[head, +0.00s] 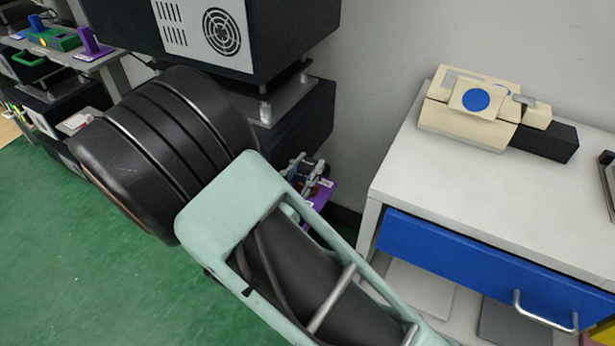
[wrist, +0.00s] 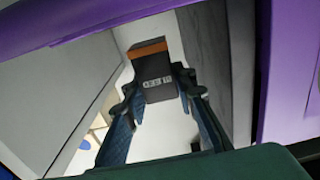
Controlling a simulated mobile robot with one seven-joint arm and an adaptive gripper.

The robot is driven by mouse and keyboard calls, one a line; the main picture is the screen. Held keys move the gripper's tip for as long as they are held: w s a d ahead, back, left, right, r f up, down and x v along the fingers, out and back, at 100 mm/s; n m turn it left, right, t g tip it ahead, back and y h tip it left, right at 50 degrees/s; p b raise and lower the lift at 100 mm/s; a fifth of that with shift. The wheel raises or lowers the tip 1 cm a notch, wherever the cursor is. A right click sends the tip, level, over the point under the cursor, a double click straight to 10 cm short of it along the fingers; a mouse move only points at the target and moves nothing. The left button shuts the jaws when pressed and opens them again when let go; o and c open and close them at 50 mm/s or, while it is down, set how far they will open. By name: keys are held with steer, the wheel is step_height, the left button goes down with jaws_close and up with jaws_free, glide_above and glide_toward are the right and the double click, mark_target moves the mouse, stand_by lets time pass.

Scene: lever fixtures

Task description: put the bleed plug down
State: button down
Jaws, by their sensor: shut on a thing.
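The bleed plug (wrist: 152,72) is a dark block with an orange band and a printed label that reads upside down in the wrist view. My gripper (wrist: 157,92) is shut on it, with one blue-black finger on each side. In the head view my gripper (head: 305,172) is small and partly hidden behind my arm. The plug cannot be made out clearly there.
A purple fixture (head: 321,194) shows by my gripper in the head view; purple parts also border the wrist view (wrist: 285,70). A white cabinet (head: 400,185) with a blue drawer (head: 480,262) stands at right, bearing a cream device (head: 480,108). Green floor (head: 90,265) is clear at left.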

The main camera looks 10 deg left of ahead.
steer(key=shift+f, duration=0.95)
steer(key=shift+f+b, duration=0.25)
steer(key=shift+b, duration=0.1)
steer(key=c, duration=1.6)
jaws_free()
steer(key=shift+r, duration=0.2)
steer(key=shift+s+r+p, duration=0.1)
steer(key=shift+r+p, duration=0.05)
steer(key=shift+p, duration=0.15)
steer(key=p+v, duration=0.2)
steer(key=v, duration=0.9)
steer(key=shift+s+a, duration=0.2)
steer(key=shift+s, duration=0.15)
